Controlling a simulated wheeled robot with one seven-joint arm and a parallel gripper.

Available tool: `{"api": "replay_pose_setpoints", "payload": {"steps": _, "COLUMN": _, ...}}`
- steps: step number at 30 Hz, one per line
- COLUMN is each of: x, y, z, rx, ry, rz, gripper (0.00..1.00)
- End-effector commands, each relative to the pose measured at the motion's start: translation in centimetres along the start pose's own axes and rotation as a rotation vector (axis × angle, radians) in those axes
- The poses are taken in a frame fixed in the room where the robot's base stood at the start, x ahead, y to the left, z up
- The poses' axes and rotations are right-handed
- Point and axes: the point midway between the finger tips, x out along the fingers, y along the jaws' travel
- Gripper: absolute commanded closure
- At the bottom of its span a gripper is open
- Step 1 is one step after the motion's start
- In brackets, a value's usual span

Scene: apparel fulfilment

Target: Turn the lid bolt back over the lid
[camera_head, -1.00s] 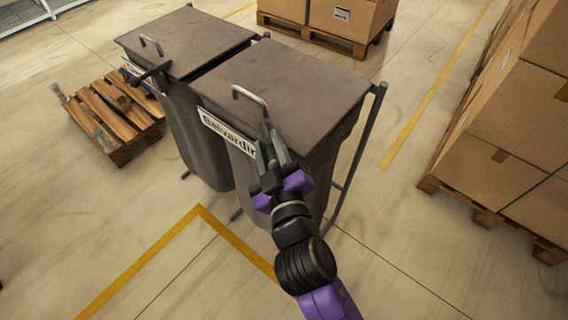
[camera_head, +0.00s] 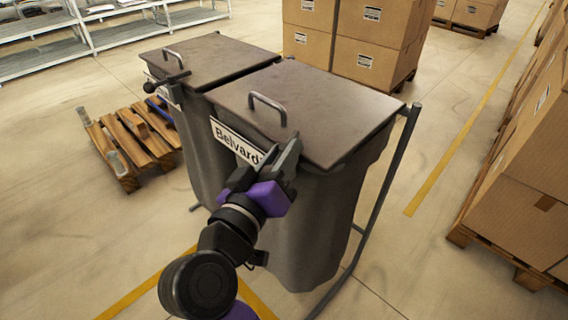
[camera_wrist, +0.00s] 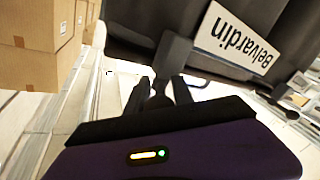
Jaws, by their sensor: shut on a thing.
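The right-hand bin has a flat grey-brown lid (camera_head: 305,108) with a bar handle (camera_head: 267,103); the lid lies closed on the dark bin body (camera_head: 313,228). My gripper (camera_head: 289,153) is at the front edge of this lid, just right of the "Belvardin" label (camera_head: 235,142). In the wrist view my gripper (camera_wrist: 160,92) is shut on the dark lid bolt (camera_wrist: 173,52), beside the label (camera_wrist: 235,40), which appears upside down. In the head view the fingers mostly hide the bolt, so its exact angle to the lid cannot be told.
A second lidded bin (camera_head: 212,60) stands close on the left, its own bolt (camera_head: 168,79) at its front edge. A metal frame post (camera_head: 398,165) rises on the right. A wooden pallet (camera_head: 130,145) lies left. Stacked cartons (camera_head: 515,200) stand right. The floor in front is clear.

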Motion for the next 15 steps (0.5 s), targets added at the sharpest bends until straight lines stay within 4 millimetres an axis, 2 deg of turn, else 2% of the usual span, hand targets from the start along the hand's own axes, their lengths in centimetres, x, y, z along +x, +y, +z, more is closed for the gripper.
{"api": "replay_pose_setpoints", "payload": {"steps": 15, "x": 0.02, "y": -0.21, "z": 0.00, "rx": -0.003, "ry": -0.066, "rz": 0.094, "gripper": 1.00}}
